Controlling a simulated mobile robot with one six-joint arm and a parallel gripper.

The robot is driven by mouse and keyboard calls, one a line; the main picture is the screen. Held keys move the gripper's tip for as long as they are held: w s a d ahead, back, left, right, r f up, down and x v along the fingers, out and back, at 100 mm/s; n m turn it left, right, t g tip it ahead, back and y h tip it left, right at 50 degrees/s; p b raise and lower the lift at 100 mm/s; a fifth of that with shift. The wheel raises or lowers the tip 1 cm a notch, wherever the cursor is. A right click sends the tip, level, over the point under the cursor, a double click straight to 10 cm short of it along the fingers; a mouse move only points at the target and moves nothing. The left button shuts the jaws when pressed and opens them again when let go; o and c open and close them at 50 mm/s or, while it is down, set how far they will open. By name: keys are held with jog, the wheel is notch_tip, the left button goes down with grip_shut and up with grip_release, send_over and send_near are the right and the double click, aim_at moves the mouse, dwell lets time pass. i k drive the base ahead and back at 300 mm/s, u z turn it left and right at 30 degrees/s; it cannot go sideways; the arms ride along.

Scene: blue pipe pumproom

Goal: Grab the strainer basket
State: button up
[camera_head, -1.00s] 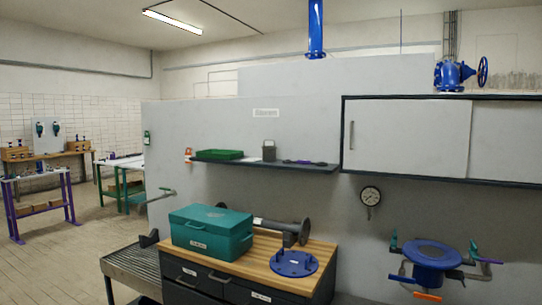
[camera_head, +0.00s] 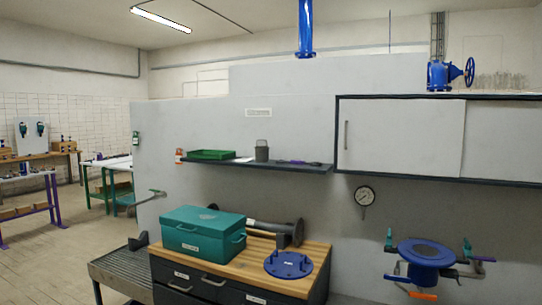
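A small dark grey cylinder with a thin handle on top, which looks like the strainer basket (camera_head: 262,154), stands upright on the dark wall shelf (camera_head: 300,167). A green tray (camera_head: 212,155) is to its left and a flat dark purple item lies to its right. It is small in the picture, so I cannot make out any mesh. My gripper is not in view.
Below the shelf, a wood-topped drawer cabinet (camera_head: 318,275) carries a teal toolbox (camera_head: 202,232), a dark flanged pipe (camera_head: 285,231) and a blue flange (camera_head: 289,264). A blue fitting (camera_head: 426,256) with clamps is at the right. Open floor (camera_head: 75,230) lies at left.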

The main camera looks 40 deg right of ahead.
aim_at(262, 154)
jog(key=i, duration=0.85)
jog(key=z, duration=0.05)
